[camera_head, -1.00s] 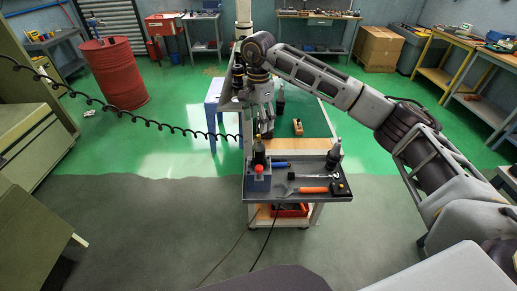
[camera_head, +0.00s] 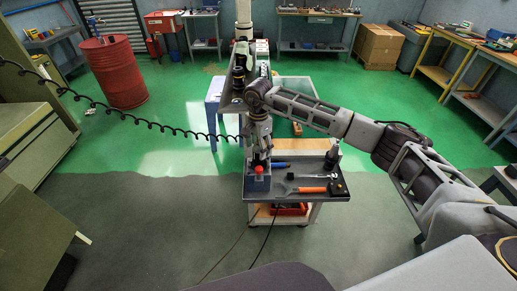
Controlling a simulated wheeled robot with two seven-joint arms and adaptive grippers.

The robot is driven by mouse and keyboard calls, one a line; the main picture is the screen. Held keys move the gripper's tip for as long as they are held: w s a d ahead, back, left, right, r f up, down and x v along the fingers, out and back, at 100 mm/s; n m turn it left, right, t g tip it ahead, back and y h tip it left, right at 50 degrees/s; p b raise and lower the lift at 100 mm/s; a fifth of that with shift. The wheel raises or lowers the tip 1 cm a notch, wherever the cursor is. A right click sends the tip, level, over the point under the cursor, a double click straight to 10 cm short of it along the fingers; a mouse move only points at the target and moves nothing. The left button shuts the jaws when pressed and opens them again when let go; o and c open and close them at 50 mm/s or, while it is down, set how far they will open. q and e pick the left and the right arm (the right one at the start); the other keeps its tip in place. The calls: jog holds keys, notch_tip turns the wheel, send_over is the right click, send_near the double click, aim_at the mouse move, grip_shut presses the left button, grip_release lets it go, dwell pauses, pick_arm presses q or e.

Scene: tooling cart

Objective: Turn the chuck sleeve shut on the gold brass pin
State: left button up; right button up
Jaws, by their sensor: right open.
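The dark chuck on this block and the gold pin are hidden behind my gripper or too small to make out. I cannot tell whether the fingers touch the sleeve. My left gripper is not in view.
The dark tray (camera_head: 310,197) holds an orange-handled tool (camera_head: 312,190), a wrench (camera_head: 304,176), a blue-handled tool (camera_head: 282,165) and a black bottle (camera_head: 332,158). A small black and yellow item (camera_head: 338,188) lies at its right. A coiled black cable hangs at the left.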

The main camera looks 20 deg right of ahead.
jog(key=shift+f, duration=1)
jog(key=c, duration=1)
jog(key=shift+f+m+b, duration=0.15)
jog(key=shift+m+b, duration=1.45)
jog(key=shift+m, duration=0.4)
jog(key=m+b, duration=0.1)
jog(key=m, duration=0.1)
jog(key=shift+m+b, duration=0.9)
jog(key=shift+m, duration=0.6)
